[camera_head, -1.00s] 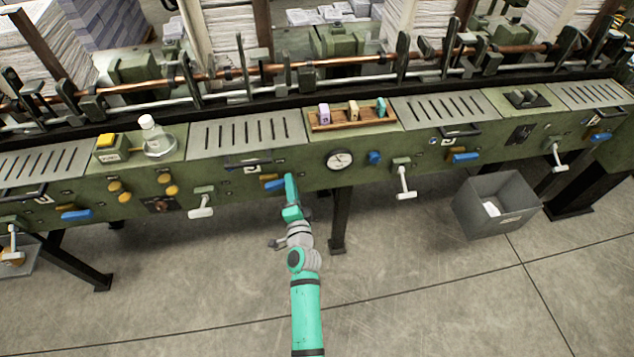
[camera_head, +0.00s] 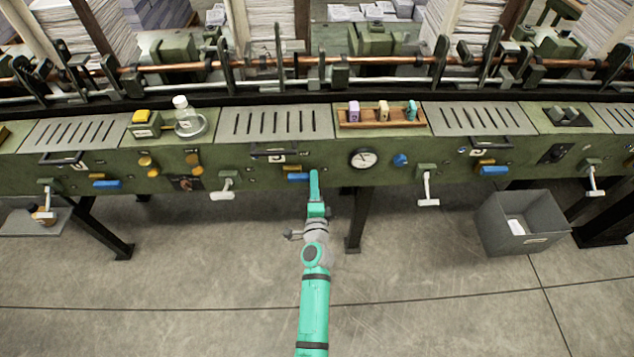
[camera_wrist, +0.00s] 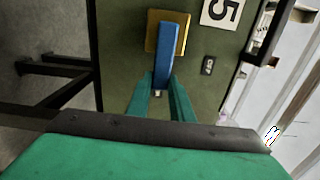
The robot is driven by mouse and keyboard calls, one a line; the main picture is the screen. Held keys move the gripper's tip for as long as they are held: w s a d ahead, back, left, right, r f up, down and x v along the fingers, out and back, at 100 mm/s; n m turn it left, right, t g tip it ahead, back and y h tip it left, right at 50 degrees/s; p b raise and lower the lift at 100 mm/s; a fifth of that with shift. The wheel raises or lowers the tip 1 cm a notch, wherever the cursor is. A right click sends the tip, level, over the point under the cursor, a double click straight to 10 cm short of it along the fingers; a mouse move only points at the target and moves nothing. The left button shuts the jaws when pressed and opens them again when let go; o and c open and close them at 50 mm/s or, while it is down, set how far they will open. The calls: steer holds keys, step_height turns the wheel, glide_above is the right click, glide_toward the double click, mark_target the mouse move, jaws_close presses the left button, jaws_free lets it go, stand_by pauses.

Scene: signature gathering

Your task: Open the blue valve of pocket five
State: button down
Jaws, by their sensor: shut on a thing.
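The blue valve (camera_head: 297,177) is a lever on the green machine front, below the plate with the number 5. In the wrist view the blue valve (camera_wrist: 167,42) lies over a square yellow plate (camera_wrist: 153,32), beside a 5 label (camera_wrist: 221,10). In the head view the lever lies level, along the machine front. My gripper (camera_head: 314,178) is at its right end. In the wrist view my gripper (camera_wrist: 160,90) has its two green fingers on either side of the lever's near end, shut on it.
A white-handled lever (camera_head: 225,186) is to the left and another (camera_head: 427,188) to the right. A round gauge (camera_head: 363,159) and blue knob (camera_head: 400,160) are right of my gripper. A grey bin (camera_head: 522,222) stands on the floor at right. The floor in front is open.

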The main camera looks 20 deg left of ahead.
steer(key=shift+s+f, duration=0.1)
steer(key=shift+f, duration=0.05)
steer(key=c, duration=1.6)
jaws_free()
steer(key=shift+o, duration=0.2)
steer(key=v, duration=1)
steer(key=shift+s+d, duration=0.15)
steer(key=shift+s, duration=0.1)
